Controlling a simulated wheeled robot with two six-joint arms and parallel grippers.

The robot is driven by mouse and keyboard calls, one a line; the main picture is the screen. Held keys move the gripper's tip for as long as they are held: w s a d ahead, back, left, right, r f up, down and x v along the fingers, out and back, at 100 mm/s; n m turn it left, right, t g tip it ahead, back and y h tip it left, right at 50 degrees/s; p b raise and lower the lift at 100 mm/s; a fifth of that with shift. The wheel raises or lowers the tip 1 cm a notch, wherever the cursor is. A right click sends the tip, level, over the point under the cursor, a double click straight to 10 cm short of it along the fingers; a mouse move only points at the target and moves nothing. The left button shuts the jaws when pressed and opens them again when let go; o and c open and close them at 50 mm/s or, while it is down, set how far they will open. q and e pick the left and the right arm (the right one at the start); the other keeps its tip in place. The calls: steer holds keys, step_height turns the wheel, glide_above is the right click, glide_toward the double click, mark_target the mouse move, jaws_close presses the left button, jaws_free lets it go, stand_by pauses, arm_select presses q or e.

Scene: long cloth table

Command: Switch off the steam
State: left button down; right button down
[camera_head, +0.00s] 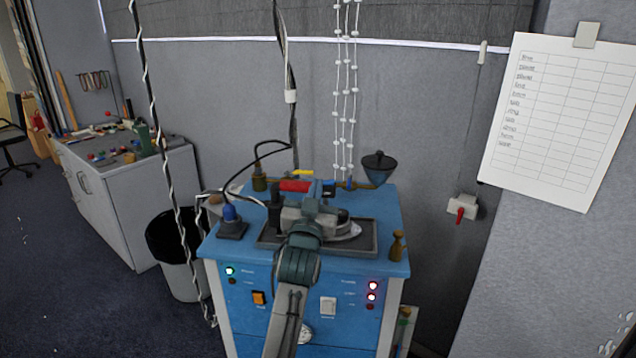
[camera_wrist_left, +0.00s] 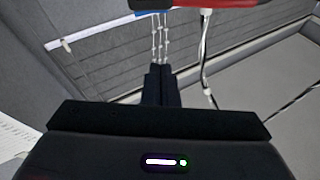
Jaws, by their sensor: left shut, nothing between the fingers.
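A blue cabinet (camera_head: 270,255) stands in the middle of the head view. Its front has an orange switch (camera_head: 258,298), a white switch (camera_head: 328,306), a lit green lamp (camera_head: 229,270) and lit red lamps (camera_head: 373,287). Their labels are too small to read. On top, a red handle (camera_head: 295,186) lies at the back. My left gripper (camera_head: 315,190) reaches over the top toward it, and my arm hides part of the middle. My right gripper is not in view.
A dark tray (camera_head: 366,248), a blue knob on a base (camera_head: 232,229) and a small brown bottle (camera_head: 397,246) are on the cabinet top. A dark funnel (camera_head: 378,166) stands behind. A cable hangs near the left side. A red-levered wall box (camera_head: 461,208) is at right.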

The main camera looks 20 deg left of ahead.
arm_select(q)
steer(key=v, duration=0.3)
steer(key=shift+s+d+f+b, duration=0.1)
steer(key=shift+f+b, duration=0.1)
steer(key=shift+b, duration=0.15)
